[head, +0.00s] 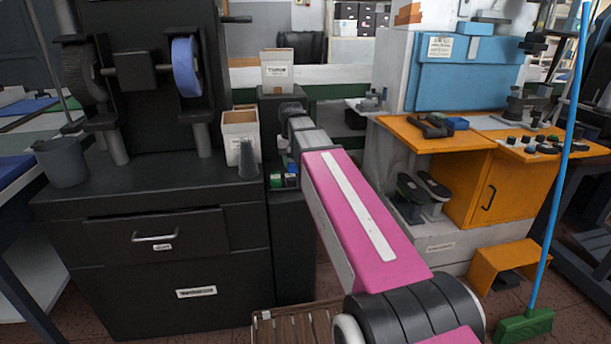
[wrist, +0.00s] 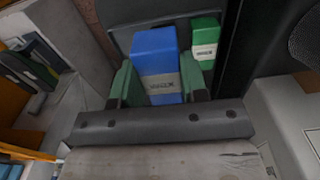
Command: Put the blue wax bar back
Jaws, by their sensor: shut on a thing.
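The blue wax bar (wrist: 158,52) with a pale label stands between the two fingers of my gripper (wrist: 160,82) in the wrist view. The gripper is shut on it. A dark grey holder (wrist: 122,14) lies behind and around the bar; I cannot tell whether the bar rests in it or is held just above. A green wax bar (wrist: 206,38) stands just right of the blue one. In the head view the blue bar (head: 291,180) and green bar (head: 276,181) show small at the side of the black cabinet, below my arm's end.
A black cabinet (head: 155,235) with a grinding machine stands left. A cardboard box (head: 240,135) and a grey cone (head: 247,160) sit close to the arm. An orange bench (head: 435,140) is on the right. A slatted crate (head: 290,325) stands on the floor in front.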

